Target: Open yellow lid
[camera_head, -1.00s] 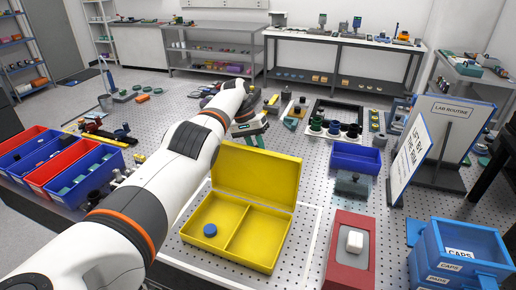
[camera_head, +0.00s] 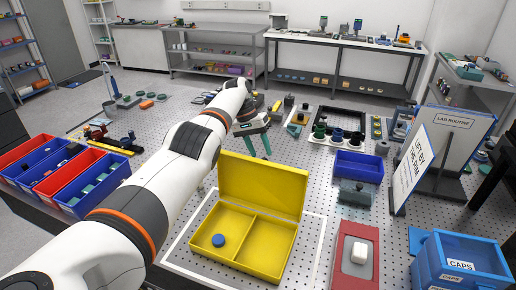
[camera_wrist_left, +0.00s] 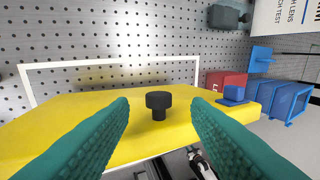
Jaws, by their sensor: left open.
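The yellow box (camera_head: 263,245) stands on the perforated table with its yellow lid (camera_head: 262,188) raised, roughly upright, along its far edge. The box has two compartments; a round blue piece (camera_head: 218,240) lies in the left one. My left gripper (camera_head: 255,146) is beyond the lid, with teal fingers apart. In the left wrist view, the open fingers (camera_wrist_left: 160,103) are on either side of a black knob (camera_wrist_left: 158,101) on the yellow surface (camera_wrist_left: 85,103), with gaps to the knob. The lid hides the knob in the head view. My right gripper is out of view.
A red block with a white piece (camera_head: 359,252) and a blue caps container (camera_head: 460,262) stand to the right. A blue tray (camera_head: 359,166) and signs (camera_head: 411,168) are farther back. Red and blue bins (camera_head: 95,190) line the left. A white outline surrounds the box.

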